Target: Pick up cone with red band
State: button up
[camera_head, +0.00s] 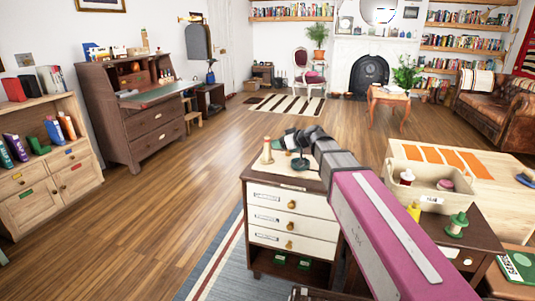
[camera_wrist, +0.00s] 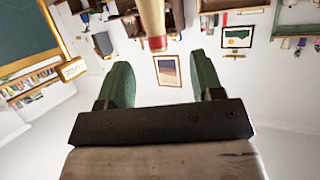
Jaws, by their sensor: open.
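In the wrist view, a tan, tapered piece with a red band (camera_wrist: 152,15) hangs in from the top edge. Its banded end lies just ahead of the gap between my green fingers, and its other end is cut off. My gripper (camera_wrist: 160,57) is open, with nothing between the fingers. In the head view, my gripper (camera_head: 290,138) is above the top of a white-drawered cabinet (camera_head: 290,200). A pale cone (camera_head: 267,153) stands upright there, left of my gripper.
A dark green piece (camera_head: 299,164) is on the cabinet top below my gripper. To the right, a beige bin (camera_head: 432,196) holds small pieces, with a yellow piece (camera_head: 414,211) and a green piece (camera_head: 456,225) near it. Wood floor is clear on the left.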

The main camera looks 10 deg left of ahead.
aim_at(267, 143)
jog(key=x, duration=0.3)
jog(key=shift+w, duration=0.1)
jog(key=shift+w+r+x, duration=0.15)
jog(key=shift+r+x, duration=0.05)
jog(key=shift+x, duration=1.1)
jog(key=shift+w+r+x, duration=0.1)
jog(key=shift+r+x, duration=0.05)
jog(key=shift+x, duration=1.2)
grip_shut()
